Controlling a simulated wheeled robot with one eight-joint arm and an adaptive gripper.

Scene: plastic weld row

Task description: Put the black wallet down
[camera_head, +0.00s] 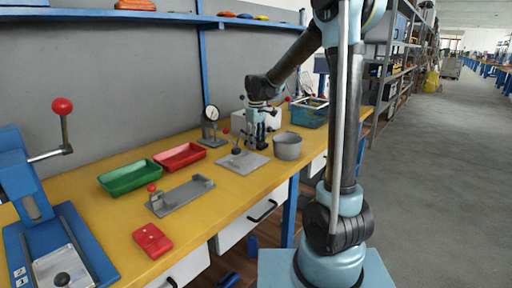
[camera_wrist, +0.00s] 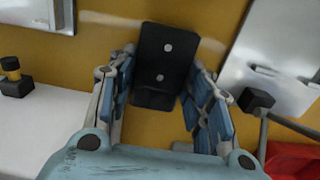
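The black wallet (camera_wrist: 166,62), a dark flat piece with two pale studs, is between the fingertips of my gripper (camera_wrist: 163,62) in the wrist view. The fingers meet its left and right edges, and yellow bench top shows around it. In the head view my gripper (camera_head: 257,138) points down, low over the yellow bench (camera_head: 222,204), between the dial gauge and the grey pot. The wallet cannot be made out there. Whether its underside touches the bench cannot be told.
A grey pot (camera_head: 288,147) stands close right of my gripper, a dial gauge (camera_head: 211,128) to the left. A metal plate with a clamp (camera_head: 243,162) lies just in front. Red (camera_head: 180,157) and green (camera_head: 129,177) trays lie further left. A white box (camera_head: 265,116) stands behind.

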